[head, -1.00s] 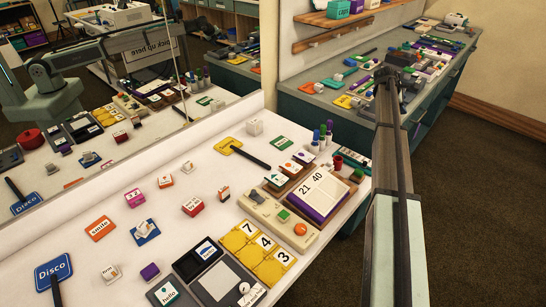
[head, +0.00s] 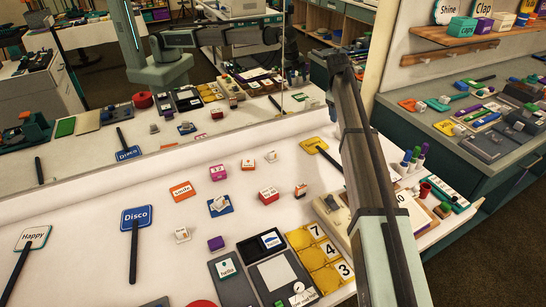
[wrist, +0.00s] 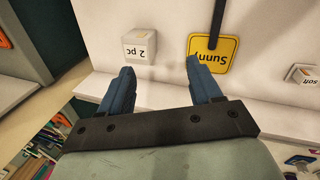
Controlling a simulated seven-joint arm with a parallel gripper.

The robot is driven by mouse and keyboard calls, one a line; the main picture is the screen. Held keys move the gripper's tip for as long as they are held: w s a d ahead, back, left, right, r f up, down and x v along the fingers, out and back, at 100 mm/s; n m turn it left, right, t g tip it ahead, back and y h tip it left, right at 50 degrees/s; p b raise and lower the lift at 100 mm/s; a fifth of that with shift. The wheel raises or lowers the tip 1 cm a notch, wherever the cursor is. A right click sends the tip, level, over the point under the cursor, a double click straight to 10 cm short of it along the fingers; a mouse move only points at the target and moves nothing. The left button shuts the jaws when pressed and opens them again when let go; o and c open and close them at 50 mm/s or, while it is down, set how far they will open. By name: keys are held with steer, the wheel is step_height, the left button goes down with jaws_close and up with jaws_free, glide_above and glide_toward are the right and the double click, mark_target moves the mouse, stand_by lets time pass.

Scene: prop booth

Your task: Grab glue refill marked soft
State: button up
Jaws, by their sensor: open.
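The block marked "soft" (wrist: 302,75) is at the right edge of the wrist view, white with dark lettering, partly cut off. A small white block (head: 271,157) left of the yellow sign in the head view may be the same one, but its label is too small to read. My gripper (wrist: 159,75) is open, with its two blue fingers apart and nothing between them. It is to the left of the "soft" block in the wrist view, apart from it.
In the wrist view, a white block marked "2 pc" (wrist: 147,48) and the yellow "Sunny" sign (wrist: 228,50) lie beyond my fingertips. The blue "Disco" sign (head: 136,216), a red block (head: 268,195) and other labelled blocks spread over the white bench. A mirror stands behind it.

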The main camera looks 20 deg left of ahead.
mark_target(272, 152)
steer(key=s+a+m+g+y, duration=0.1)
steer(key=s+a, duration=0.6)
steer(key=a, duration=0.4)
steer(key=s+a+g+y, duration=0.1)
steer(key=s+a, duration=0.7)
steer(key=a, duration=0.3)
step_height(272, 152, down, 15)
steer(key=shift+w+r, duration=0.1)
steer(key=shift+r, duration=0.1)
steer(key=c, duration=0.9)
